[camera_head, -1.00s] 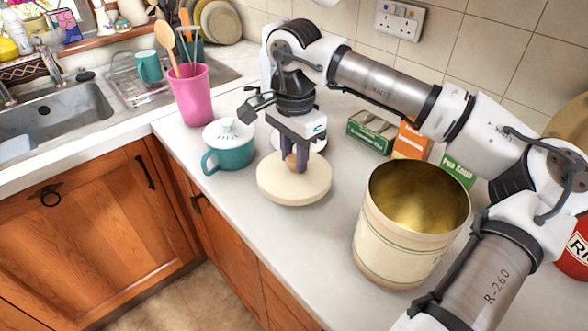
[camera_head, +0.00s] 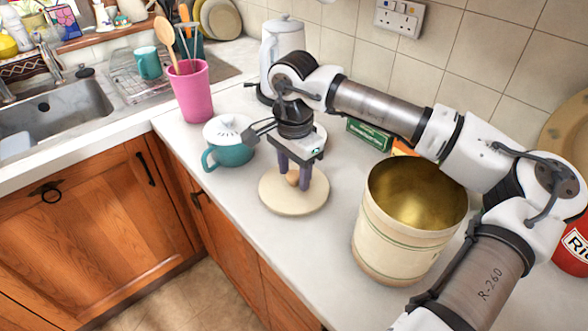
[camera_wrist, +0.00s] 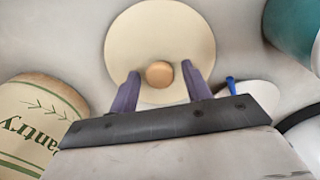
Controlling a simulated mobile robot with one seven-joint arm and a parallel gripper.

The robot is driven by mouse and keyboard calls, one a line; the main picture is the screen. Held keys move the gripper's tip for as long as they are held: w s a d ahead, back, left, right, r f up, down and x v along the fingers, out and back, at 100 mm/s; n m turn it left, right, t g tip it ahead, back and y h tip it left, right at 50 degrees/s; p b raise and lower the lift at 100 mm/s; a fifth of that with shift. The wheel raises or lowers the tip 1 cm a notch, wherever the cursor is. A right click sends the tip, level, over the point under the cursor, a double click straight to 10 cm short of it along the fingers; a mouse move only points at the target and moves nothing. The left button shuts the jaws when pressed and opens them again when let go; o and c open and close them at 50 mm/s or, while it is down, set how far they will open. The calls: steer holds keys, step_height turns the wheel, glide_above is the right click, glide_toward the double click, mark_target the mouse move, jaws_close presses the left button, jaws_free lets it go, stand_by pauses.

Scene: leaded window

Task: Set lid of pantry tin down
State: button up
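The lid (camera_head: 275,200) is a cream disc with a round wooden knob (camera_head: 292,177). It lies flat on the worktop, left of the pantry tin. It also shows in the wrist view (camera_wrist: 135,40) with its knob (camera_wrist: 160,73). My gripper (camera_head: 295,183) is above the lid, with its purple fingers either side of the knob. In the wrist view my gripper (camera_wrist: 163,82) is open, with a gap between each finger and the knob. The pantry tin (camera_head: 400,240) stands upright and open, its gold inside showing. Its lettered side shows in the wrist view (camera_wrist: 30,130).
A teal mug with a white cover (camera_head: 232,153) stands close left of the lid. A pink utensil pot (camera_head: 190,95) and a white kettle (camera_head: 283,38) are behind. Food boxes (camera_head: 368,134) stand near the wall. The worktop's front edge is near the lid.

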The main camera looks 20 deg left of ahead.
mark_target(293, 174)
steer(key=shift+r, duration=0.15)
step_height(293, 174, up, 12)
steer(key=b, duration=0.1)
stand_by(0.6)
steer(key=shift+a, duration=0.1)
